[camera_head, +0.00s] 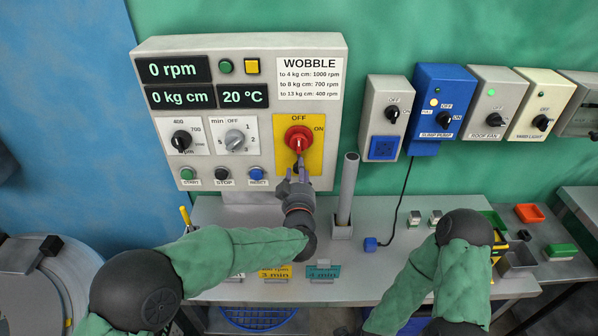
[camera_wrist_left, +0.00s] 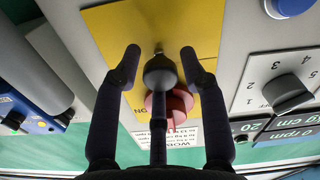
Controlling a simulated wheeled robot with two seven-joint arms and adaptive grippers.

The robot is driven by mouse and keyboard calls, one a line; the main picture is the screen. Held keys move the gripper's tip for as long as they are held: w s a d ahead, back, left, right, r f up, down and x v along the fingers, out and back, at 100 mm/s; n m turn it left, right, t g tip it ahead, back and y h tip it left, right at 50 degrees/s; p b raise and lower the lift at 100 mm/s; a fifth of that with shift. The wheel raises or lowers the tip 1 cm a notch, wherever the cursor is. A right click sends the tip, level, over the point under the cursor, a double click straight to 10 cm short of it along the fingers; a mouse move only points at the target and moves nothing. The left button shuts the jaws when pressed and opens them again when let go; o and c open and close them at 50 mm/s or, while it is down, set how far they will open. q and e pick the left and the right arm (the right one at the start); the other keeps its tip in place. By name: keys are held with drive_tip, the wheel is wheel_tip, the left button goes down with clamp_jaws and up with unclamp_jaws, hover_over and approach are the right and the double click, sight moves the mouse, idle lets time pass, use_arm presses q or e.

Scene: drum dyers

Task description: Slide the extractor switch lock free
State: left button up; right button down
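The extractor switch is a red rotary knob (camera_head: 299,138) on a yellow plate (camera_head: 284,160) marked OFF and ON, at the lower right of the grey control panel (camera_head: 340,100). Its red handle points down in the head view. The knob also shows in the left wrist view (camera_wrist_left: 176,106), partly hidden behind my gripper. No hold is visible. My right gripper is hidden.
A grey upright tube (camera_head: 347,190) stands right of my left gripper. Start, stop and reset buttons (camera_head: 222,174) are to its left. A socket box (camera_head: 384,112) and blue sump pump box (camera_head: 442,100) hang further right. The bench (camera_head: 385,265) below holds small blocks and tags.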

use_arm(q)
drive_tip(key=shift+s+f, duration=0.15)
drive_tip(key=s, duration=1.1)
drive_tip(key=shift+s, duration=0.35)
